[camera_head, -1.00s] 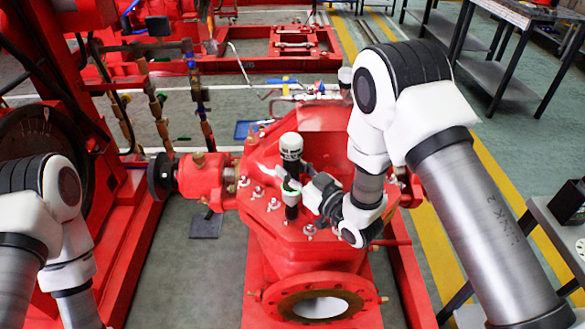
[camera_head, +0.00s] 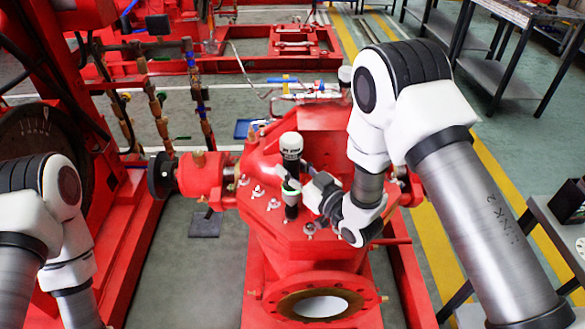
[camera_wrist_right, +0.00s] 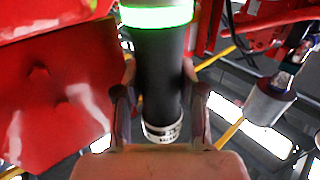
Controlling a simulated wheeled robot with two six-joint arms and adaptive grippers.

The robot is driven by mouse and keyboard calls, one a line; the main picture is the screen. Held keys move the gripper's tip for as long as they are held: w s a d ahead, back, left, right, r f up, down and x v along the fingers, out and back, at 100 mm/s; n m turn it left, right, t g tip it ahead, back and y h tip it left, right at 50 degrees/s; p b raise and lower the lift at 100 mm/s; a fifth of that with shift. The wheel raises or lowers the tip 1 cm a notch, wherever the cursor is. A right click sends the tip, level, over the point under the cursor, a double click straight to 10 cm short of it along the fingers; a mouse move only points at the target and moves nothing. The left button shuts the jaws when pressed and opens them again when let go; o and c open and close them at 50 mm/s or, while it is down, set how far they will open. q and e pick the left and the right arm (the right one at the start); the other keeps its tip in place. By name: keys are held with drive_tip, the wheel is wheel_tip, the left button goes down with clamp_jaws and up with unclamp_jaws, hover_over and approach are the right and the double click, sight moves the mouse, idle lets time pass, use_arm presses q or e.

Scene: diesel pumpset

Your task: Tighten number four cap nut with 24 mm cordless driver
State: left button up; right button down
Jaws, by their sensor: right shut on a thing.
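The cordless driver (camera_head: 291,146) is a dark upright cylinder with a white band and a green ring, standing over the top flange of the red pump casing (camera_head: 325,143). My right gripper (camera_head: 296,186) is shut around its body from the right. In the right wrist view the driver's black body (camera_wrist_right: 158,85) sits between both fingers, with the green ring lit bright. Silvery cap nuts (camera_head: 257,191) line the flange edge, with another (camera_head: 309,230) just right of the driver's lower end. The nut under the driver is hidden. My left arm shows at lower left; its gripper is out of view.
A round flanged opening (camera_head: 320,305) faces the front of the pump. A red side pipe with a dark disc (camera_head: 160,177) lies left. A dark table (camera_head: 535,215) stands at right, beyond my right arm. Grey floor (camera_head: 195,270) is open at front left.

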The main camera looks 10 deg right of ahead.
sight(298, 153)
drive_tip(key=shift+f, duration=0.35)
idle(0.9)
drive_tip(key=shift+r, duration=0.1)
drive_tip(key=shift+r+p, duration=0.55)
drive_tip(key=shift+r, duration=0.35)
drive_tip(key=shift+r+p, duration=1.85)
drive_tip(key=shift+r, duration=0.75)
drive_tip(key=shift+f, duration=0.15)
